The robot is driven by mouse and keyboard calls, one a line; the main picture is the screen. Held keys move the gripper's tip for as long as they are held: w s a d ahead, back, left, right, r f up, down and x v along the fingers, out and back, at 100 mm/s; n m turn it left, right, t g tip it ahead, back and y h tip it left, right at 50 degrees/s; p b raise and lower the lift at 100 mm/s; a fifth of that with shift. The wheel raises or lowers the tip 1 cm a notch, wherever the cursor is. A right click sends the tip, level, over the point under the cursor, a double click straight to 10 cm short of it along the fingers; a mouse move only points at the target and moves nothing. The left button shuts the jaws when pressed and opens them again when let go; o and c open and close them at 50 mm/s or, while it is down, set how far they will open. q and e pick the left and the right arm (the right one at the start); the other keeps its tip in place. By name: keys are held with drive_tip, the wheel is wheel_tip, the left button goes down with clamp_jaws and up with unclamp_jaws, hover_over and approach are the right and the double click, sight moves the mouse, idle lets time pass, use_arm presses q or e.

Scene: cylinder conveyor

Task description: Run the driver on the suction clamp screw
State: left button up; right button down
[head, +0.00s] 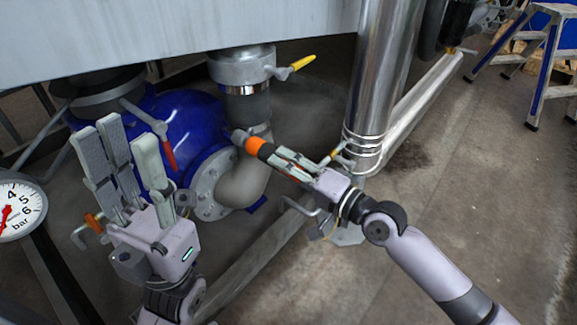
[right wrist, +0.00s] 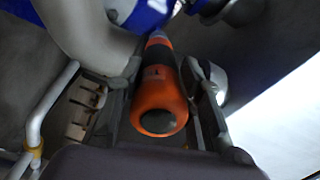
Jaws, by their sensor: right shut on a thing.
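My right gripper (head: 280,159) is shut on an orange and black driver (head: 256,147). The driver points up and left, its front end close to the pipe elbow (head: 243,182) beneath a dark hose sleeve (head: 248,106). In the right wrist view the driver (right wrist: 159,104) lies between the fingers, its rounded orange end toward the camera. The clamp screw is not clearly visible, and I cannot tell whether the driver touches it. My left gripper (head: 122,165) is open and empty, fingers raised, in front of the blue pump (head: 190,115).
A yellow-handled valve (head: 240,66) sits above the sleeve. A shiny vertical pipe (head: 380,75) stands right of the driver. A pressure gauge (head: 18,208) is at the far left. A grey tank (head: 170,30) overhangs the top. Open floor lies at the right, with a stepladder (head: 545,65) behind.

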drive_tip(key=shift+w+a+r, duration=0.1)
drive_tip(key=shift+a+r, duration=0.05)
drive_tip(key=shift+r, duration=0.1)
idle(0.8)
drive_tip(key=shift+f, duration=0.1)
idle(0.8)
drive_tip(key=shift+s+d, duration=0.3)
drive_tip(key=shift+d, duration=0.1)
drive_tip(key=shift+v, duration=1.35)
